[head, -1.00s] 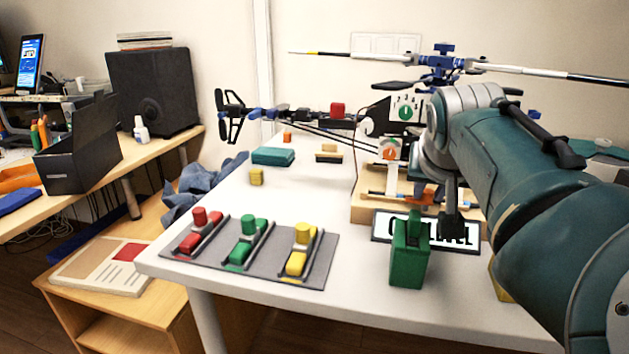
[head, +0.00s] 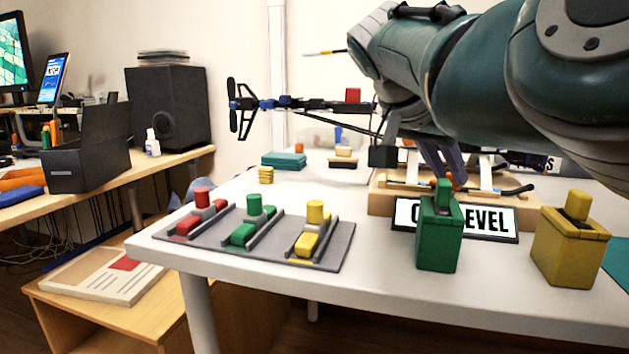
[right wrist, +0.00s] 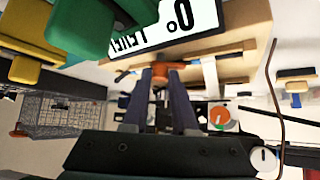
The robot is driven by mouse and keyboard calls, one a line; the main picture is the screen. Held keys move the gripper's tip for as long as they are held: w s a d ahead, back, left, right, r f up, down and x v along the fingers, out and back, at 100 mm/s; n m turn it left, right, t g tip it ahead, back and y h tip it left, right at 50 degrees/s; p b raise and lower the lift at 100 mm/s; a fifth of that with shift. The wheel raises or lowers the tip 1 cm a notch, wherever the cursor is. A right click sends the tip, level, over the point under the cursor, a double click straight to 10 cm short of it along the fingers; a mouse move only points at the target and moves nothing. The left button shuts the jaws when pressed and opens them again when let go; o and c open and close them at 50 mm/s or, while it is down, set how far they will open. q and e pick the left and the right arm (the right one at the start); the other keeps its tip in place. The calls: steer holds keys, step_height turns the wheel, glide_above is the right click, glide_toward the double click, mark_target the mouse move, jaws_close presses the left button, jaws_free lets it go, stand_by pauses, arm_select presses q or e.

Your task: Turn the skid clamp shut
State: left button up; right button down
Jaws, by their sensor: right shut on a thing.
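The skid clamp (right wrist: 160,68) is a small orange piece at the edge of the wooden stand (right wrist: 228,62) in the right wrist view. My right gripper (right wrist: 162,74) is shut on it, with its two dark purple fingers reaching to it. In the head view my right gripper (head: 449,180) comes down behind the green box and the sign. There the clamp is mostly hidden, and its exact turn angle cannot be told. The wooden stand (head: 380,200) carries the helicopter's skids. My left gripper is not in view.
A green box (head: 438,240) and a yellow box (head: 568,250) stand at the front, beside a lettered sign (head: 405,214). A grey board (head: 335,247) with red, green and yellow pieces lies to the left. My right arm covers much of the helicopter.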

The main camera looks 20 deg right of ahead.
steer(key=shift+f, duration=0.1)
stand_by(0.5)
steer(key=c, duration=0.7)
jaws_free()
steer(key=p+v, duration=0.2)
steer(key=v, duration=0.8)
steer(key=shift+w, duration=0.1)
